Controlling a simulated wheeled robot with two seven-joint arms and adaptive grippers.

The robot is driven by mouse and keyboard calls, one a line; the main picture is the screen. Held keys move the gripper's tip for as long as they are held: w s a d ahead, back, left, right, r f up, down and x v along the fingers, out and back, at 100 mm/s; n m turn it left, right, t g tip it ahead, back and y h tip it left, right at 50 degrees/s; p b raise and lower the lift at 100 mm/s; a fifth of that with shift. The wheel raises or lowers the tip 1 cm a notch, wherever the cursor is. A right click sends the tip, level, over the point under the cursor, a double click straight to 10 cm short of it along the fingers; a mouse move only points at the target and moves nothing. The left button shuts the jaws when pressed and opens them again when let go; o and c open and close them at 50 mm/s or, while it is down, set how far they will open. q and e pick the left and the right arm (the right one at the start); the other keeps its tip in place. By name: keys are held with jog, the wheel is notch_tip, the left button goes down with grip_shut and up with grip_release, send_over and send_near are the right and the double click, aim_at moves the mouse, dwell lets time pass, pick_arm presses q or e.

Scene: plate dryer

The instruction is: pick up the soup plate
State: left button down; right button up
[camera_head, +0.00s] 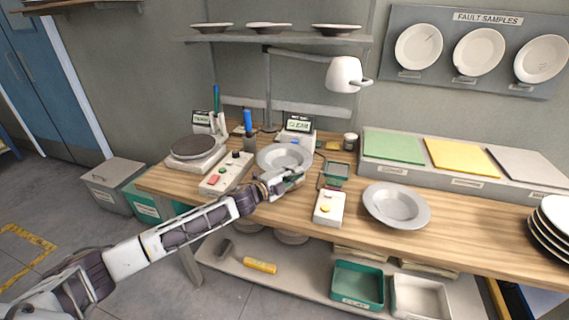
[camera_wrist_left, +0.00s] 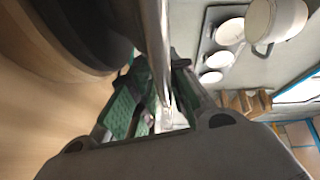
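A grey soup plate (camera_head: 282,156) is at the middle of the workbench, in front of the small display units. My left gripper (camera_head: 286,178) is at its near right edge. In the left wrist view the plate's rim (camera_wrist_left: 155,30) runs between the green finger pads of my left gripper (camera_wrist_left: 160,85). I cannot tell whether the pads press on the rim. What bears the plate from below is mostly hidden. A second grey deep plate (camera_head: 396,206) lies on the bench further right. My right gripper is not in view.
A button box (camera_head: 329,207) stands right of my gripper, and another (camera_head: 225,173) left of it. A round turntable (camera_head: 194,147) is at the left end. A lamp (camera_head: 345,74) overhangs the back. Stacked plates (camera_head: 550,230) stand at the far right.

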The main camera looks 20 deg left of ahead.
pick_arm(q)
jog(key=shift+a, duration=0.1)
jog(key=shift+r, duration=0.15)
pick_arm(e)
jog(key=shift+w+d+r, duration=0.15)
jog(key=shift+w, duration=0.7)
pick_arm(q)
jog(key=shift+r, duration=0.1)
jog(key=shift+w+r, duration=0.1)
jog(key=shift+r, duration=0.4)
notch_tip(320, 180, up, 7)
jog(key=shift+f+p, duration=0.1)
jog(key=shift+p, duration=0.75)
jog(key=shift+r, duration=0.95)
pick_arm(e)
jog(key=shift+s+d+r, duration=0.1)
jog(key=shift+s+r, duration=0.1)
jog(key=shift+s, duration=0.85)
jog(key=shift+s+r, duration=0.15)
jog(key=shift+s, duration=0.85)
